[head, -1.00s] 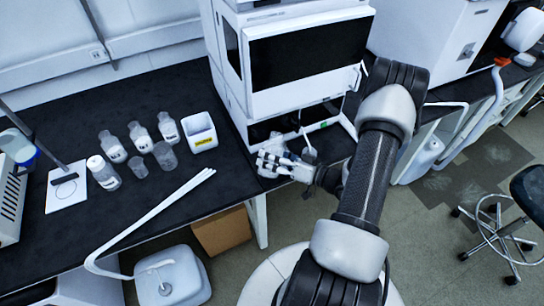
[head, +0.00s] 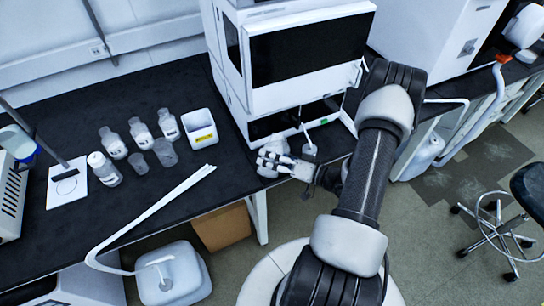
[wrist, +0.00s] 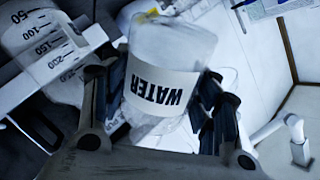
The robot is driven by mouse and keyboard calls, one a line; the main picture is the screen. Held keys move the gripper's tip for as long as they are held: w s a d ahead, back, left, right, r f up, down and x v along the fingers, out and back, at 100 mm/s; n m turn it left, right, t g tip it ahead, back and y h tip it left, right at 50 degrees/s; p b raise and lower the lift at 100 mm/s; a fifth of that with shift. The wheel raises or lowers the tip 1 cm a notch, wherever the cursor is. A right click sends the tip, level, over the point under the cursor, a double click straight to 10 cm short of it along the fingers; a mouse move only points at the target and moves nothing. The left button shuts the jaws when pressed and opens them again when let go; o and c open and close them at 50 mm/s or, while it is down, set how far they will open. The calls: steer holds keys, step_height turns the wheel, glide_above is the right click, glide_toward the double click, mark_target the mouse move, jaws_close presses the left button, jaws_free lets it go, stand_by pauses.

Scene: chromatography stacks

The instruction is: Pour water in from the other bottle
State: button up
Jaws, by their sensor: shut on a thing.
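My gripper (head: 272,160) is shut on a clear bottle with a white label reading WATER (wrist: 165,88). The label reads upside down in the wrist view. In the head view the held bottle (head: 275,145) is pale, partly covered by the fingers, just in front of the tall instrument. In the wrist view, graduated clear vessels (wrist: 30,38) with volume marks show at the left, beside the held bottle. I cannot tell whether water is flowing or how full the held bottle is.
Several clear bottles (head: 140,135) and a small beaker (head: 165,153) stand on the black bench, with a white bin (head: 200,128) beside them. The tall white instrument (head: 300,50) rises behind my gripper. A white tube with a cap (head: 309,149) stands close to its right.

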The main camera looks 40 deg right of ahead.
steer(key=shift+m, duration=0.3)
steer(key=shift+a, duration=0.1)
steer(key=shift+r+m+p, duration=0.1)
steer(key=shift+m+p, duration=0.3)
steer(key=shift+p, duration=0.1)
steer(key=shift+s, duration=0.1)
steer(key=shift+m, duration=0.3)
steer(key=shift+f+m+g+y+p, duration=0.2)
steer(key=shift+m+g+y+p, duration=0.1)
steer(key=shift+a, duration=0.1)
